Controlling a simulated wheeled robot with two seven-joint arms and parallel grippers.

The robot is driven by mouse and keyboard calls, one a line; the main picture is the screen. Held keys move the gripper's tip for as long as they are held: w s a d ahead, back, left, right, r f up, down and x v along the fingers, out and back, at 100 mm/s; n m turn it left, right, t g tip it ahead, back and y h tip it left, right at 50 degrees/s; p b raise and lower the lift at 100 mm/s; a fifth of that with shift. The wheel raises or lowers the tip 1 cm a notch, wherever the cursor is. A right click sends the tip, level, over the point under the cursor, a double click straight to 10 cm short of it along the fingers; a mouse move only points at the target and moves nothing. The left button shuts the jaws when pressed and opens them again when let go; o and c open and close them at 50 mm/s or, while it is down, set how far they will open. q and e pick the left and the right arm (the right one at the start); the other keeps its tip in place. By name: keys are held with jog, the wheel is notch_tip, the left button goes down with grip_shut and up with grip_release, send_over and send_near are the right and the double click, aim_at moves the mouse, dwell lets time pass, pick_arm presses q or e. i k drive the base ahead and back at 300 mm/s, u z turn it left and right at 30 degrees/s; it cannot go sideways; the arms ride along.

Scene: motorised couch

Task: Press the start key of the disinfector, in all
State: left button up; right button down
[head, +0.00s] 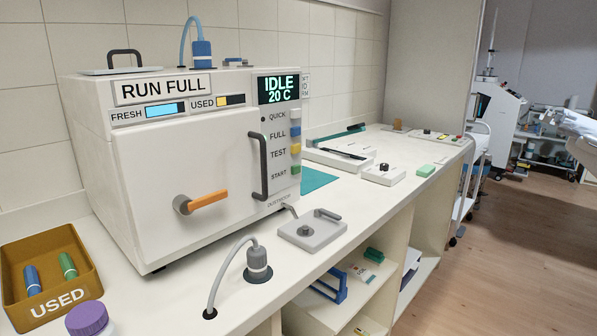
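The disinfector (178,185) is a large white box on the counter at the left, with its front door shut. A sign on it reads RUN FULL. Its display (278,89) reads IDLE 20 C. Below the display is a column of keys labelled QUICK, FULL, TEST and START. The start key (295,170) is the lowest one, beside the START label. An orange lever (208,199) and a dark vertical handle (262,165) are on the front. FRESH shows a blue bar and USED a short yellow one. Neither of my grippers is in view.
A brown USED bin (84,262) with blue and green items stands front left, beside a purple-capped bottle (86,318). A hose fitting (257,264) and grey plate (313,230) are before the disinfector. Small devices line the counter (410,190) behind. Floor (500,260) at right is clear.

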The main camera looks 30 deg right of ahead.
aim_at(296, 169)
jog(key=z, duration=1.05)
jog(key=k, duration=1.35)
jog(key=z, duration=0.9)
jog(key=i, duration=1.7)
jog(key=u, duration=1.35)
jog(key=i, duration=0.4)
jog(key=u, duration=0.4)
